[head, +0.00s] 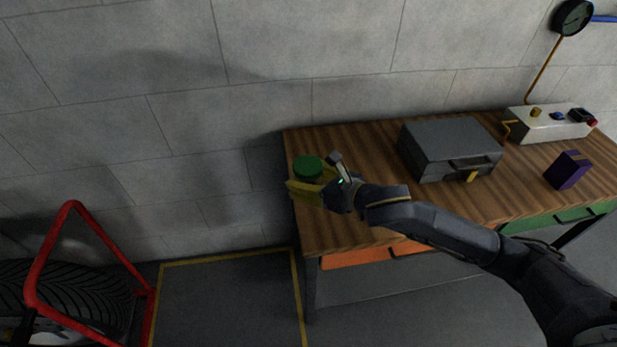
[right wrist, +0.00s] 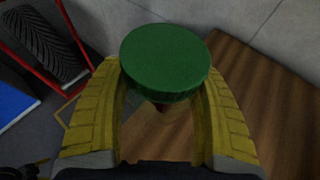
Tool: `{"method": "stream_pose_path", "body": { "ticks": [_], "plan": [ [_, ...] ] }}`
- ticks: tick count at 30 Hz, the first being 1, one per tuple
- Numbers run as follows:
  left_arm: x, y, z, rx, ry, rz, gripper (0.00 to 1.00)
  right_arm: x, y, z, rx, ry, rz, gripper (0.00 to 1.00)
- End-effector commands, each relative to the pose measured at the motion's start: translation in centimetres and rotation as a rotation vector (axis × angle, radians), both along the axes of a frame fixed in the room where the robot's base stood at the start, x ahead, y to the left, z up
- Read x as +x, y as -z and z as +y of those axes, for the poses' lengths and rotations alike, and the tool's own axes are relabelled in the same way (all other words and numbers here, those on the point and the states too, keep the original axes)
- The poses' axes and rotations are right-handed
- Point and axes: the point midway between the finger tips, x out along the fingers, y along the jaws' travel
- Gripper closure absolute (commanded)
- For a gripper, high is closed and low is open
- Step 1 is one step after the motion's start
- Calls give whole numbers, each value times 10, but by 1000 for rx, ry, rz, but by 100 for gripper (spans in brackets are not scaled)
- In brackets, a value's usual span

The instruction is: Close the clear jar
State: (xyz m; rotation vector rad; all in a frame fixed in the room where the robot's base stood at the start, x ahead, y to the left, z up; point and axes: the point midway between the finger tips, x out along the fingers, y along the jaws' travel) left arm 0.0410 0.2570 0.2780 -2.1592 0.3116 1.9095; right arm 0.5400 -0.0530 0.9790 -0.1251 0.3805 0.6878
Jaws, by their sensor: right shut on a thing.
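The clear jar (right wrist: 162,107) is mostly hidden below its round green lid (head: 307,167). The lid also shows in the right wrist view (right wrist: 165,60), sitting above the fingers and overlapping their inner edges. My right gripper (head: 308,190) is shut around the jar's body just under the lid, with one yellow finger on each side. The jar is at the left end of the wooden bench (head: 345,230). I cannot tell whether its base touches the bench or whether the lid is fully seated. My left gripper is not in view.
A grey case (head: 450,148) stands right of the jar. A purple box (head: 567,170) and a white control box (head: 550,123) are farther right. The concrete wall is behind. A red frame (head: 90,260) with a tyre (head: 75,295) stands on the floor at left.

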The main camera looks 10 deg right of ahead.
Motion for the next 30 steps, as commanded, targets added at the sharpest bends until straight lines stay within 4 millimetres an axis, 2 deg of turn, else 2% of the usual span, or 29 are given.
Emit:
{"method": "stream_pose_path", "body": {
  "ticks": [8, 14, 23, 30],
  "plan": [
    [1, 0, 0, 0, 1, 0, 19, 9, -18, 1, -2, 0, -7, 100],
    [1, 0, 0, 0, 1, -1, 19, 34, -44, -3, -2, 22, -7, 100],
    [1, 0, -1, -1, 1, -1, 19, 97, -87, -29, -4, 134, -5, 100],
    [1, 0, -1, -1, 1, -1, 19, 162, -124, -74, -5, 306, -3, 100]
  ]
}}
